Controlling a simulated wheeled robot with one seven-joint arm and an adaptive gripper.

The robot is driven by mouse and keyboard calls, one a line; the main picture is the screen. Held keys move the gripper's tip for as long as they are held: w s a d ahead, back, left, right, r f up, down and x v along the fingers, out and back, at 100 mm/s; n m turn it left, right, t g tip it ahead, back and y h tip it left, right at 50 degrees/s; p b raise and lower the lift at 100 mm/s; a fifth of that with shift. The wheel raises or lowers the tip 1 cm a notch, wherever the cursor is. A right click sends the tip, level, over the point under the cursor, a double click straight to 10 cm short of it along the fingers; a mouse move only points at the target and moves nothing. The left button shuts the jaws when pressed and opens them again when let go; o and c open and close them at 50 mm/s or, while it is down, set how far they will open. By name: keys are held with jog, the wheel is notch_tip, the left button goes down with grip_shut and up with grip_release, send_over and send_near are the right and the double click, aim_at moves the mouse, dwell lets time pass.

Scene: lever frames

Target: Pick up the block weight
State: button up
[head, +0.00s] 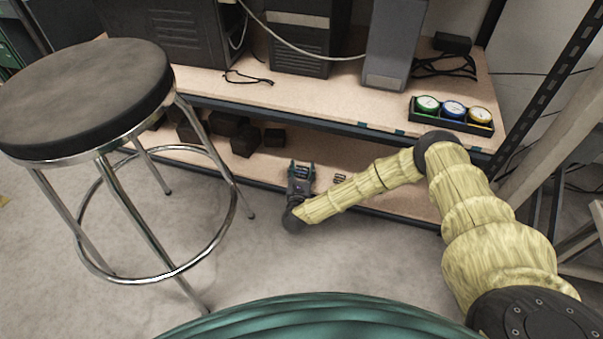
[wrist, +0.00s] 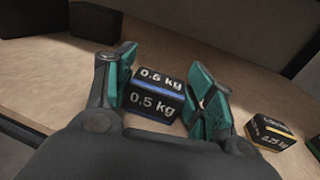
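A black block weight (wrist: 157,97) marked "0.5 kg" on two faces, with a blue edge, lies on the lower shelf in the wrist view. My gripper (wrist: 166,82) has its two teal-padded fingers spread, one on each side of this block. A gap shows between the block and the right finger; the left finger is very close to it, and I cannot tell whether they touch. In the head view my gripper (head: 301,170) reaches over the lower shelf's front edge, and the 0.5 kg block cannot be made out there.
A smaller "0.25 kg" block (wrist: 270,133) with a yellow edge lies right of my gripper. Dark blocks (head: 245,140) stand farther left on the lower shelf. A stool (head: 85,95) stands at left.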

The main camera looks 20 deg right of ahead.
jog(key=c, duration=0.9)
jog(key=shift+r, duration=0.1)
